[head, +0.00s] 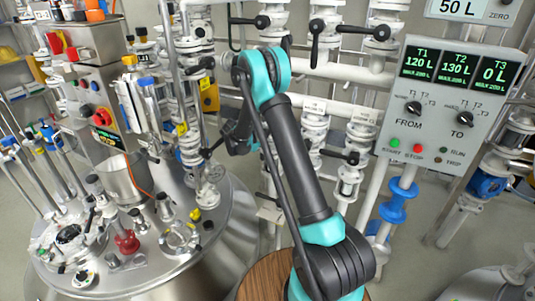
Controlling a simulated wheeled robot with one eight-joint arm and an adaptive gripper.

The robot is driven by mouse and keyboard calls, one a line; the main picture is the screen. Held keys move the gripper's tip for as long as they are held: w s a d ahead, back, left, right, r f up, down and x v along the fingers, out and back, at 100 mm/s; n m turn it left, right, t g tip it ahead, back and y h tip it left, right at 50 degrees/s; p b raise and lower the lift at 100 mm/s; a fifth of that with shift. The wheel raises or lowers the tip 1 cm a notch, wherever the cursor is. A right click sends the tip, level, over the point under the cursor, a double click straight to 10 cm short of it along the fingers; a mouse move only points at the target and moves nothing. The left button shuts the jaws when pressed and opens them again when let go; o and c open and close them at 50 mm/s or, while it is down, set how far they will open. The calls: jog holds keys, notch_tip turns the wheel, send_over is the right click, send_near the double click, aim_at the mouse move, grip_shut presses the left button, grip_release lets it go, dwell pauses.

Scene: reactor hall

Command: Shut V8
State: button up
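I cannot make out a V8 label, so I cannot tell which valve is V8. White valves with black levers stand in the pipework: an upper left one (276,20), an upper middle one (325,27) and an upper right one (382,32). Lower down are a middle valve (315,129) and a right one (358,140), with white tags too small to read. My teal and black arm rises from the bottom and bends down at its elbow to the wrist. My gripper (224,136) is small and dark beside the pipes left of the arm; its fingers are not clear.
A control panel (450,105) at right reads T1 120 L, T2 130 L, T3 0 L. A steel reactor lid (150,275) with many fittings fills the lower left. A round wooden top (265,278) is by my arm's base.

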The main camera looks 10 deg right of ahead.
jog(key=shift+c, duration=0.2)
grip_shut()
jog(key=shift+a, duration=0.1)
jog(key=w+a+r+m+t+y, duration=0.5)
jog(key=w+a+r+t+y, duration=0.1)
jog(key=y, duration=0.5)
jog(key=shift+w+a+r+m+t, duration=0.35)
jog(key=shift+a+r+t, duration=0.4)
jog(key=shift+a+t, duration=0.7)
